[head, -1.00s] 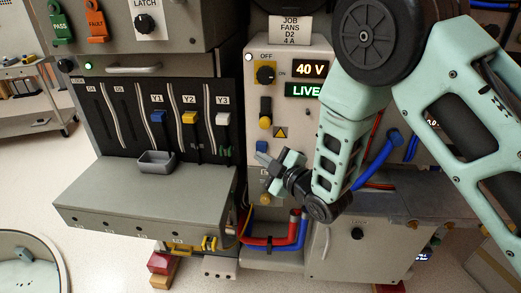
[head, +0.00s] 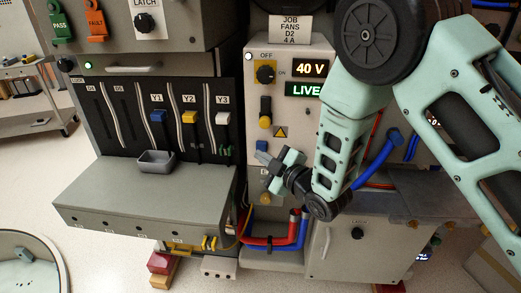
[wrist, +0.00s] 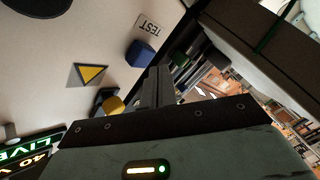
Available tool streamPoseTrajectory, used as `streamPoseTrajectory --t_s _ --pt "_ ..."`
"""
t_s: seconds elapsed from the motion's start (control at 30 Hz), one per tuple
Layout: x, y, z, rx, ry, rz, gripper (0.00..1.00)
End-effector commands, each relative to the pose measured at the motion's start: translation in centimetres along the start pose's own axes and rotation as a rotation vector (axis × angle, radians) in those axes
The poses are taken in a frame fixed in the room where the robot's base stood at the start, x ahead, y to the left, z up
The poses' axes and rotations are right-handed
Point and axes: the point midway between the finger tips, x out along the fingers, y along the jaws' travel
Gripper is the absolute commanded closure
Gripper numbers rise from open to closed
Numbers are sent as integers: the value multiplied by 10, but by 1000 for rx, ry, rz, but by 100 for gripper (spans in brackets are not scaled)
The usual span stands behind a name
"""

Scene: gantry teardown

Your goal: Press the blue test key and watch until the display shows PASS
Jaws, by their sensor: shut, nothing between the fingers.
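The blue test key (wrist: 141,53) sticks out of the pale panel beside its TEST label (wrist: 150,25) in the wrist view. In the head view, the blue key (head: 262,146) shows just above my gripper (head: 268,161). My gripper, also in the wrist view (wrist: 158,76), is shut and empty. Its fingertips are close to the key; I cannot tell whether they touch it. The upper display (head: 310,69) reads 40 V, and the green display (head: 307,90) below it reads LIVE.
A yellow warning triangle (wrist: 91,73) and yellow knob (wrist: 113,105) are near my fingers. The OFF/ON knob (head: 265,75) is higher up. A grey cabinet ledge (head: 145,203) with a small tray (head: 156,162) juts out at left. Red and blue cables (head: 285,237) run below.

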Motion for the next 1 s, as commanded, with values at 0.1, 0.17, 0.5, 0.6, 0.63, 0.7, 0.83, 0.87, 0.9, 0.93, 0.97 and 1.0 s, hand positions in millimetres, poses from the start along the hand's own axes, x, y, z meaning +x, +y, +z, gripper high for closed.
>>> streamPoseTrajectory --t_s 0.1,0.17,0.5,0.6,0.63,0.7,0.83,0.87,0.9,0.93,0.97,1.0 --pt "3 2 3 0 -1 1 100" --pt "4 3 3 0 -1 0 100" --pt "4 3 3 0 0 0 100" --pt "4 3 4 0 0 0 100" --pt "5 4 4 0 0 0 100" --pt "5 4 4 0 0 0 100" --pt "6 5 5 0 0 1 100" --pt "7 5 5 0 0 1 100" --pt "7 5 5 -1 0 1 100" --pt "7 6 5 0 0 1 100" --pt "8 6 6 0 1 1 100" --pt "8 6 6 -1 1 1 100"
